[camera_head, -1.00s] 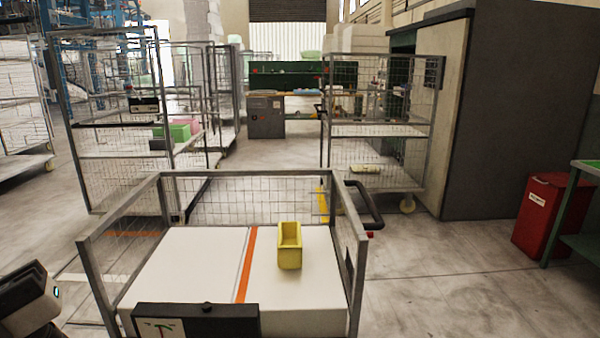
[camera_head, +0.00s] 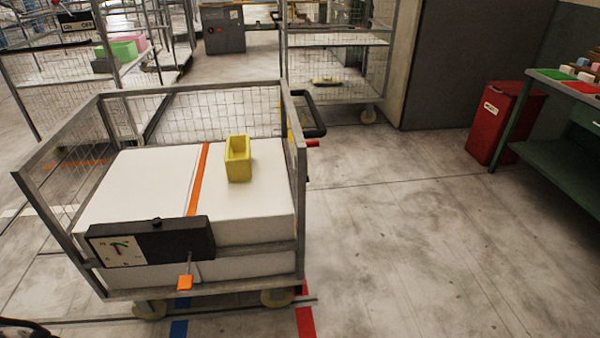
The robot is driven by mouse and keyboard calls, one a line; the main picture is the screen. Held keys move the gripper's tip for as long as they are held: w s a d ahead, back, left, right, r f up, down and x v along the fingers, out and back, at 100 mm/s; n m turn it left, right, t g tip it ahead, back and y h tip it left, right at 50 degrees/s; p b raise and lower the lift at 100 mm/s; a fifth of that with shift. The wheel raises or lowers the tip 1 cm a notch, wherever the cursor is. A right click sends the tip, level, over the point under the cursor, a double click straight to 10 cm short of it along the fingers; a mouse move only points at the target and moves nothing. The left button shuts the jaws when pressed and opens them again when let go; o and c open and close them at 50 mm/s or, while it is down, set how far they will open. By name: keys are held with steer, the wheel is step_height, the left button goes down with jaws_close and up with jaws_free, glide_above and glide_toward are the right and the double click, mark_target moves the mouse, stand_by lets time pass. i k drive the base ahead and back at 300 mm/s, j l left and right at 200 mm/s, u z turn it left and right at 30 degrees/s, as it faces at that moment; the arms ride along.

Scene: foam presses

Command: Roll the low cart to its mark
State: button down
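The low cart (camera_head: 160,277) stands close in front of me, left of centre. It has a grey metal frame with mesh sides and carries white blocks (camera_head: 150,190) with an orange strap. A yellow open box (camera_head: 238,160) sits on top. A black handle (camera_head: 308,115) sticks out at its far right corner. A dark box with a dial (camera_head: 150,243) is on its near side, with an orange tab (camera_head: 185,282) below. Blue (camera_head: 179,329) and red (camera_head: 305,320) floor stripes show at its near edge; I cannot tell which is its mark. My gripper is not seen.
Tall mesh carts stand behind, one at the back right (camera_head: 335,75) and one at the left (camera_head: 60,85). A red bin (camera_head: 497,120) and a green bench (camera_head: 560,160) are at the right. The floor right of the cart (camera_head: 430,240) is clear.

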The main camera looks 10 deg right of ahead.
mark_target(245, 236)
steer(key=l+u, duration=0.1)
steer(key=l, duration=0.5)
steer(key=k+l+u, duration=0.15)
steer(key=l, duration=0.4)
steer(key=l+u, duration=0.1)
steer(key=l, duration=0.5)
steer(key=k+l+u, duration=0.1)
steer(key=l, duration=0.45)
steer(key=i+z, duration=0.3)
steer(key=i, duration=0.3)
steer(key=i+z, duration=0.3)
steer(key=i, duration=0.35)
steer(key=i+j+z, duration=0.35)
steer(key=i, duration=0.25)
steer(key=l, duration=0.1)
